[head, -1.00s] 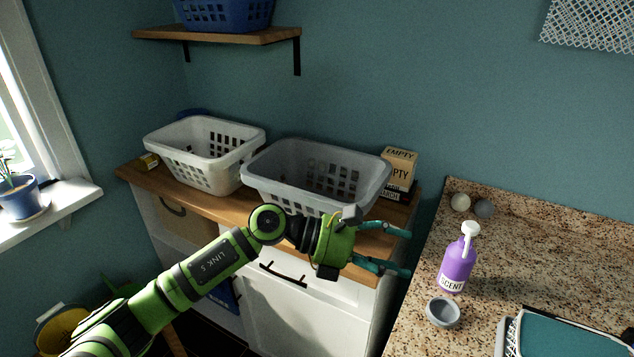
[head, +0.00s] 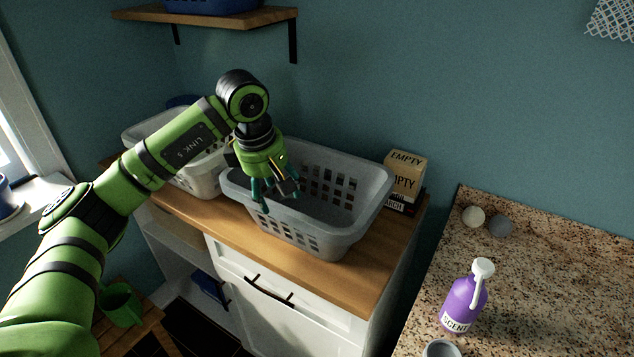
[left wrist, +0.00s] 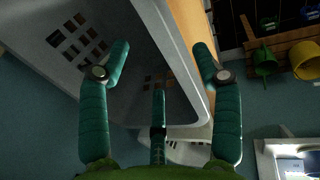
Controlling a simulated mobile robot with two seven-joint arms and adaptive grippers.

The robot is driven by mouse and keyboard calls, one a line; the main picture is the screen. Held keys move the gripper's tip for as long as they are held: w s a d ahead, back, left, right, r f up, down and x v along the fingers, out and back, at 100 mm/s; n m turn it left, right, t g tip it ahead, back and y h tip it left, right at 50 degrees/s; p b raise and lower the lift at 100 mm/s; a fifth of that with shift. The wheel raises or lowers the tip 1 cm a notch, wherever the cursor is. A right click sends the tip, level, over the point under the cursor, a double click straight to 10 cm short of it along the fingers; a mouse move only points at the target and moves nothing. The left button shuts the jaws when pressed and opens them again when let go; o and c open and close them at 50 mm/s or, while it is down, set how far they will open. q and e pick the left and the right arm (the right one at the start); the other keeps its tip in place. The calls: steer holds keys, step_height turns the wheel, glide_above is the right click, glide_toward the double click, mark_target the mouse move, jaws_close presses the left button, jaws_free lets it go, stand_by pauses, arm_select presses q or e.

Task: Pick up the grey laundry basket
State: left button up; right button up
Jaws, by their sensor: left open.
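The grey laundry basket (head: 345,190) stands upright on the wooden counter top, with rows of square holes in its walls. My left gripper (head: 272,198) points down over the basket's left front part, its fingers at the near left rim. In the left wrist view the open, empty fingers (left wrist: 160,75) have the grey basket's wall (left wrist: 75,40) beside and behind them. Whether a finger touches the basket I cannot tell. My right gripper is not in view.
A white basket (head: 203,178) stands close on the left, partly behind my left arm. A cardboard box (head: 405,172) stands close on the right. A shelf (head: 220,22) is above. The wooden top (head: 345,280) is clear in front of the basket.

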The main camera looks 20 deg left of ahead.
mark_target(276, 206)
arm_select(q)
steer(key=shift+w+a+f, duration=0.15)
steer(key=shift+w+f, duration=0.1)
steer(key=f+p, duration=0.1)
steer(key=s+f+p, duration=0.1)
steer(key=f+p, duration=0.1)
steer(key=shift+f, duration=0.1)
steer(key=p+x, duration=0.1)
steer(key=x, duration=0.1)
steer(key=shift+w+f, duration=0.4)
steer(key=shift+f, duration=0.1)
jaws_close()
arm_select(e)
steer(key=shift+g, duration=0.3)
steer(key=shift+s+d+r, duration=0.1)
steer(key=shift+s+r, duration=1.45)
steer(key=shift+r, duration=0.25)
